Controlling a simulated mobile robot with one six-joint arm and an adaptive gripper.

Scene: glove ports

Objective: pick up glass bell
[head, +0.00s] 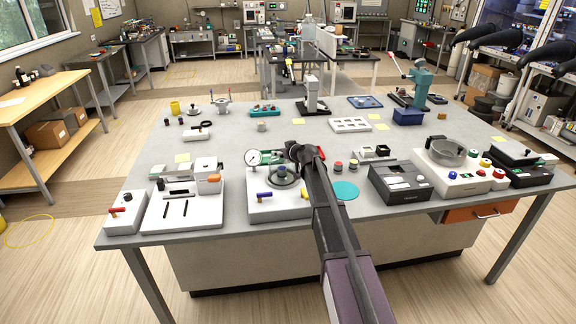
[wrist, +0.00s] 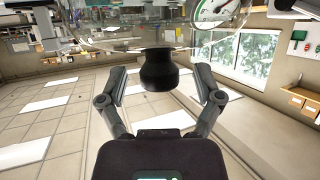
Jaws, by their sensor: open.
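The glass bell (head: 284,174) is a clear dome on a white box-shaped station (head: 265,207) at the front middle of the bench. In the wrist view, which looks upside down, the clear glass bell (wrist: 125,28) spans the top, with its black knob (wrist: 158,70) pointing down from it. My gripper (wrist: 160,82) is open, with one finger on each side of the knob and a gap visible on both sides. In the head view my gripper (head: 294,156) is over the bell, and my arm hides part of the station's right side.
A pressure gauge (head: 252,157) stands at the bell's back left, close by. A white slotted fixture (head: 188,203) is to the left. A teal disc (head: 345,190) and a black box (head: 400,183) are to the right.

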